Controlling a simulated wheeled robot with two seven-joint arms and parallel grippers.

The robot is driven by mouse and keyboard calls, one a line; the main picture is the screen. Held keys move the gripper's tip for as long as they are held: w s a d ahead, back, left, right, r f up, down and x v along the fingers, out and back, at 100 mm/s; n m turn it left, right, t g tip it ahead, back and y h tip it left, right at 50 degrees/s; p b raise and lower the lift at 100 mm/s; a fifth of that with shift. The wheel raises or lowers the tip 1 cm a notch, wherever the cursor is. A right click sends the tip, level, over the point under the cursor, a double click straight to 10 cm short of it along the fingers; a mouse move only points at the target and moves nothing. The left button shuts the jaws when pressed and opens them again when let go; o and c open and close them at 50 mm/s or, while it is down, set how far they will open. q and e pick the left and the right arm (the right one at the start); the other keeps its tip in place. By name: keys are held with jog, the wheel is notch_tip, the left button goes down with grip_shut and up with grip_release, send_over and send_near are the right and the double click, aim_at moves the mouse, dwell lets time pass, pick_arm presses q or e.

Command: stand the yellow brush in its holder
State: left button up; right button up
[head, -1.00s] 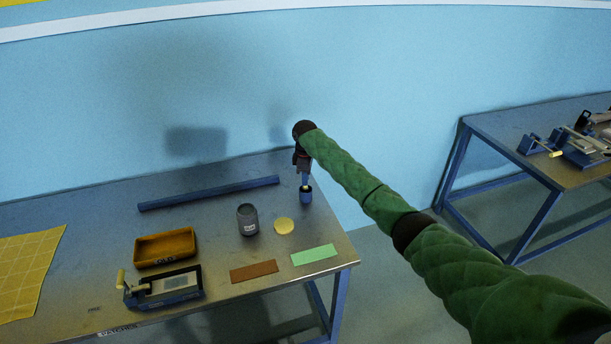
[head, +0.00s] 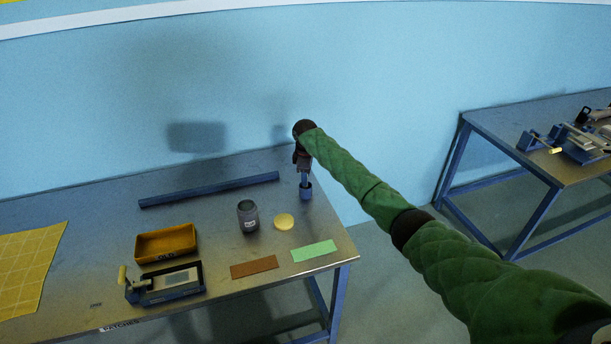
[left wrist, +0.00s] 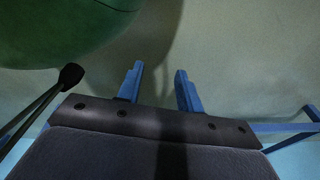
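The blue holder (head: 306,192) is a small cup standing near the back right corner of the table. My right gripper (head: 305,182) points down right over it, with its blue fingers at the holder's mouth. The fingers look close together on the yellow brush, which is upright; no yellow of it shows clearly now, as fingers and holder hide it. My left gripper (left wrist: 160,67) is open and empty in the left wrist view, above bare floor, and is outside the head view.
A grey jar (head: 248,217) and a yellow disc (head: 284,221) stand left of the holder. Brown (head: 254,267) and green (head: 314,251) strips lie in front. A blue bar (head: 210,190), an orange tray (head: 166,243) and a blue device (head: 165,284) are further left.

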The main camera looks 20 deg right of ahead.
pick_arm(q)
jog(key=shift+f, duration=0.1)
